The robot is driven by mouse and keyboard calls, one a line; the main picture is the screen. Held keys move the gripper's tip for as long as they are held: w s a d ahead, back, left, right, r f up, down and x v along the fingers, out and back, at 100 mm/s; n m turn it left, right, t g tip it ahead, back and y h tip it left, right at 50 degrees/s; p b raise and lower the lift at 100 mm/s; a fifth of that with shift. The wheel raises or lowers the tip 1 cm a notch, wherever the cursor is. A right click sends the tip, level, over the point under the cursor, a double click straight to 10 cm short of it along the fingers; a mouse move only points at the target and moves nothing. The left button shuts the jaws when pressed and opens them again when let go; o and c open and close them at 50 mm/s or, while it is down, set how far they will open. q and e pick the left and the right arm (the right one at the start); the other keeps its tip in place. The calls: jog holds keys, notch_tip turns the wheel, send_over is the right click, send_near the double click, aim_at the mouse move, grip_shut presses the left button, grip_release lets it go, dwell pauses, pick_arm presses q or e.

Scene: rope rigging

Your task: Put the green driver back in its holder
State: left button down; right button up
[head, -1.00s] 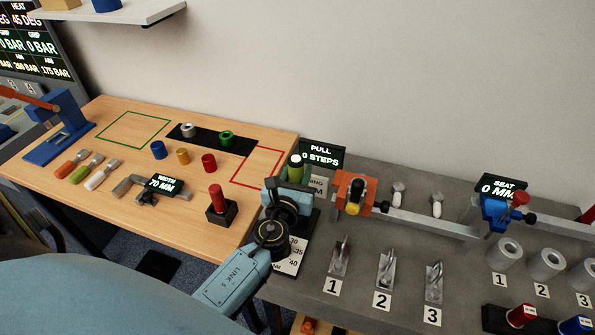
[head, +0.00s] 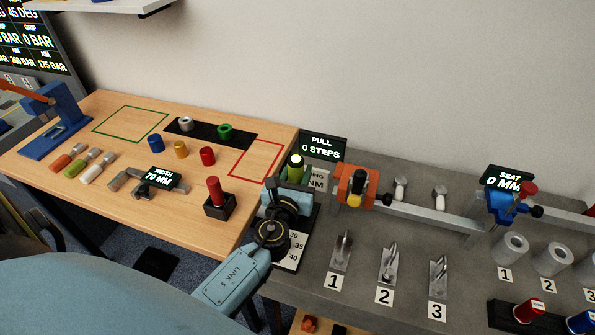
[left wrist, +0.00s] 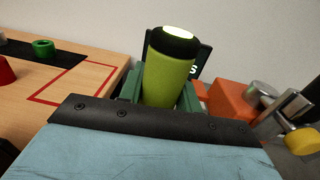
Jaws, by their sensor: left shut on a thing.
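The green driver (head: 295,170) stands upright at the left end of the grey bench, with a black collar and a pale top. In the left wrist view its green handle (left wrist: 168,80) rises beyond the gripper's edge. My left gripper (head: 290,189) is shut on the driver. The driver's lower end is hidden behind the gripper. My right gripper is out of view.
A PULL screen (head: 323,147) stands close behind the driver. An orange clamp block (head: 355,184) with a yellow-ended tool is close on the right. The wooden table (head: 215,230) on the left carries several coloured parts. Numbered metal pieces lie on the grey bench (head: 365,290).

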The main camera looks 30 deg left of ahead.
pick_arm(q)
jog(key=shift+f+b, duration=1.2)
jog(key=shift+f, duration=0.1)
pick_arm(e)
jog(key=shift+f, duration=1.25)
pick_arm(q)
jog(key=c, duration=1)
grip_release()
jog(key=shift+c, duration=0.2)
jog(key=shift+o, duration=0.7)
jog(key=shift+f, duration=0.1)
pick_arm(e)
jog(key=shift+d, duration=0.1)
pick_arm(q)
jog(key=b+v, duration=0.1)
jog(key=v, duration=1.1)
jog(key=shift+s+d, duration=0.1)
jog(key=shift+s, duration=0.15)
jog(key=shift+s+d, duration=0.15)
jog(key=shift+s, duration=0.25)
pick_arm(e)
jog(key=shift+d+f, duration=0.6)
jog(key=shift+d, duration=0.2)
